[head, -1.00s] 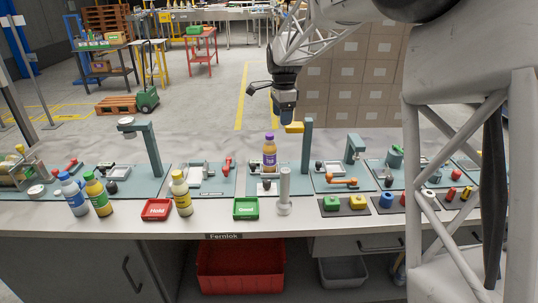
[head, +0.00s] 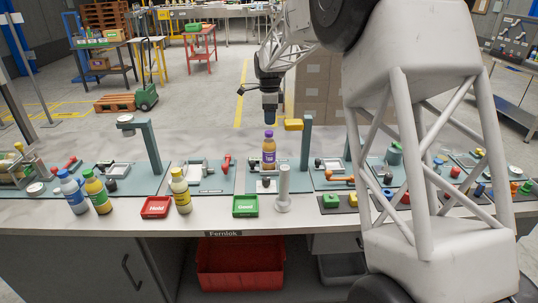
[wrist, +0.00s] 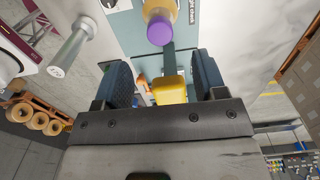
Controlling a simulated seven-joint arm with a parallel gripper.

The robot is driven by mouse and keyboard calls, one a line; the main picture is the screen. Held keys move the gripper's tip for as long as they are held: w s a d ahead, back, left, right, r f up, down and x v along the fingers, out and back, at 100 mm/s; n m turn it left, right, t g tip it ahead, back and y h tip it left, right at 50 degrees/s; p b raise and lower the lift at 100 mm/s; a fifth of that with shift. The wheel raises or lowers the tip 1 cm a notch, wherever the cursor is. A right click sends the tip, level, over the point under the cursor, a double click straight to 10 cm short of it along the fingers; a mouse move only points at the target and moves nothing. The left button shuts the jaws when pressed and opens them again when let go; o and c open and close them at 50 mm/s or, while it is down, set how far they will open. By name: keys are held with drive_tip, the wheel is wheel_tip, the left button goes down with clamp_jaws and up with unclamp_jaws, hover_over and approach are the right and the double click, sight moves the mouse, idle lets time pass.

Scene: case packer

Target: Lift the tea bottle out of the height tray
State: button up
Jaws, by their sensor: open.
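The tea bottle (head: 269,153) stands upright at the height station, with a purple cap, amber contents and a purple label. The height tray (head: 267,185) is under it, mostly hidden by the bottle. My gripper (head: 269,112) is above the bottle, pointing down, with a small gap over the cap. In the wrist view my gripper (wrist: 165,85) shows its two dark fingers apart with nothing held. The bottle's purple cap (wrist: 160,30) lies ahead of the fingertips there, roughly between their lines.
A post with a yellow head (head: 293,124) stands just right of the bottle, close to my gripper; the yellow head (wrist: 170,90) also shows between the fingers in the wrist view. A grey cylinder (head: 283,188) stands in front. Green (head: 245,206) and red (head: 156,207) trays lie at the front edge.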

sight(269, 132)
drive_tip(key=shift+f, duration=1.15)
drive_tip(key=shift+f, duration=2.6)
clamp_jaws()
